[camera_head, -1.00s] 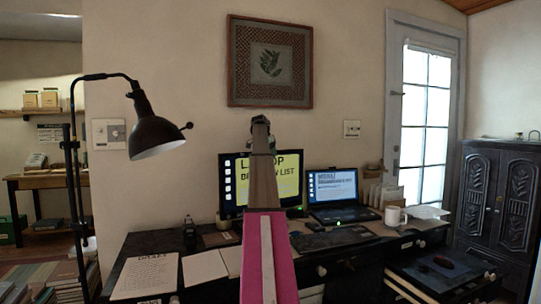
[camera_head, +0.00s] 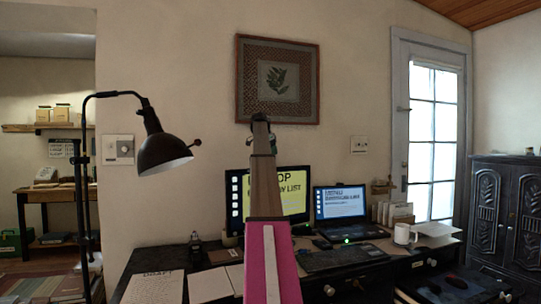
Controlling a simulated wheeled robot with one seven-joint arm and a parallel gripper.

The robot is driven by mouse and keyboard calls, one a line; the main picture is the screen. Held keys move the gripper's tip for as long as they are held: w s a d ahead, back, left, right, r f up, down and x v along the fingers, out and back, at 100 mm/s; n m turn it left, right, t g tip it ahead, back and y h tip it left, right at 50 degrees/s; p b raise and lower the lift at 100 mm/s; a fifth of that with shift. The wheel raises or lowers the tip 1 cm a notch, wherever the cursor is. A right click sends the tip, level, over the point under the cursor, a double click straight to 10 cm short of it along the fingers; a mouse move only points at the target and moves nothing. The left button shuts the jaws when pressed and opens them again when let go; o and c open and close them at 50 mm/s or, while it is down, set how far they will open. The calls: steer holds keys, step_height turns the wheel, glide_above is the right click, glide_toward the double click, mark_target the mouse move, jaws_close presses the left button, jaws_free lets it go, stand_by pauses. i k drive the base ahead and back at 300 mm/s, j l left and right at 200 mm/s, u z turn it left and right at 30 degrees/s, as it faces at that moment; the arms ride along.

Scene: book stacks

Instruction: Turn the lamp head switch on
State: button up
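A black floor lamp stands at the left, its head (camera_head: 163,150) hanging from a curved arm with the pale opening facing down. A small knobbed switch (camera_head: 197,142) sticks out from the right side of the head. The head looks unlit.
A dark desk holds a monitor (camera_head: 292,190), a laptop (camera_head: 340,203), a keyboard (camera_head: 343,257), a white mug (camera_head: 402,234) and papers (camera_head: 155,288). The air between my gripper and the lamp head looks clear.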

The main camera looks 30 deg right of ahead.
mark_target(139, 113)
steer(key=k, duration=1.5)
